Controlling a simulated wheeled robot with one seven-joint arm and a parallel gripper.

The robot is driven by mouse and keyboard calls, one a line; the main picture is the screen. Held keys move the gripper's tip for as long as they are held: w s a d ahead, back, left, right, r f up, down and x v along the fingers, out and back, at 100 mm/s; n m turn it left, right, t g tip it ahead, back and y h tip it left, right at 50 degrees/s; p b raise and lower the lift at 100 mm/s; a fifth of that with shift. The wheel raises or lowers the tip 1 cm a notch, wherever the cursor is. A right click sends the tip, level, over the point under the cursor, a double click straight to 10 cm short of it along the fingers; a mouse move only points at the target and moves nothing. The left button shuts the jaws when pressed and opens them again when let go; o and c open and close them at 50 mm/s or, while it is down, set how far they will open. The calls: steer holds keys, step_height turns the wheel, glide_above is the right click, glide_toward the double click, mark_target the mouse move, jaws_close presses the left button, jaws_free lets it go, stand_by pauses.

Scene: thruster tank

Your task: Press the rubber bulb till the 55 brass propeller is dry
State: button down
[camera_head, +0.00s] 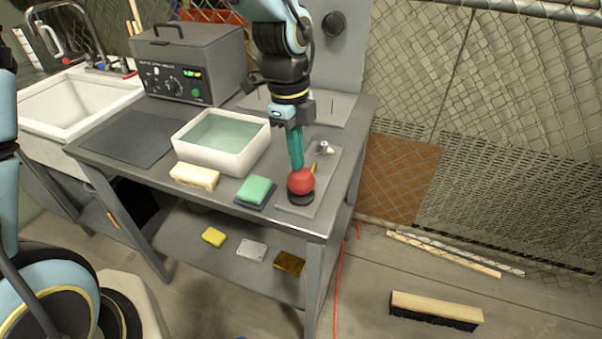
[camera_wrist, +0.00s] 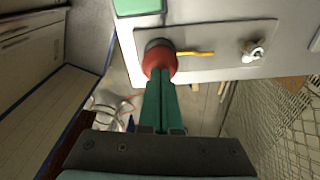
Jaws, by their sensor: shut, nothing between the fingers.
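The red rubber bulb (camera_head: 301,181) stands on a black base on a grey plate (camera_head: 325,187) at the right end of the bench. A yellow nozzle points from it toward a small metallic propeller (camera_head: 325,148). In the wrist view the bulb (camera_wrist: 160,60), the nozzle and the propeller (camera_wrist: 252,50) show on the same plate; its number and any wetness are too small to tell. My gripper (camera_head: 297,166) is shut with its green fingers together and empty. Its tips (camera_wrist: 160,82) are at the bulb, seemingly touching it; the exact contact is hard to tell.
A white basin of water (camera_head: 179,143) stands left of the plate, with a cream sponge (camera_head: 195,176) and a green sponge (camera_head: 256,189) before it. A grey cleaner box (camera_head: 188,62) and a sink are behind left. A mesh fence (camera_head: 500,110) stands right.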

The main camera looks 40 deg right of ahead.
step_height(320, 180, down, 2)
steer(key=shift+f+b, duration=0.15)
steer(key=shift+b, duration=0.65)
steer(key=shift+w+r+p, duration=0.1)
steer(key=shift+r+p, duration=0.2)
steer(key=shift+p, duration=0.05)
steer(key=w, duration=0.1)
steer(key=p, duration=0.1)
steer(key=w+a+p, duration=0.1)
steer(key=shift+w+r, duration=0.3)
steer(key=shift+r, duration=0.05)
steer(key=shift+r, duration=0.15)
step_height(320, 180, up, 10)
steer(key=w+b, duration=0.1)
steer(key=shift+a+r, duration=0.25)
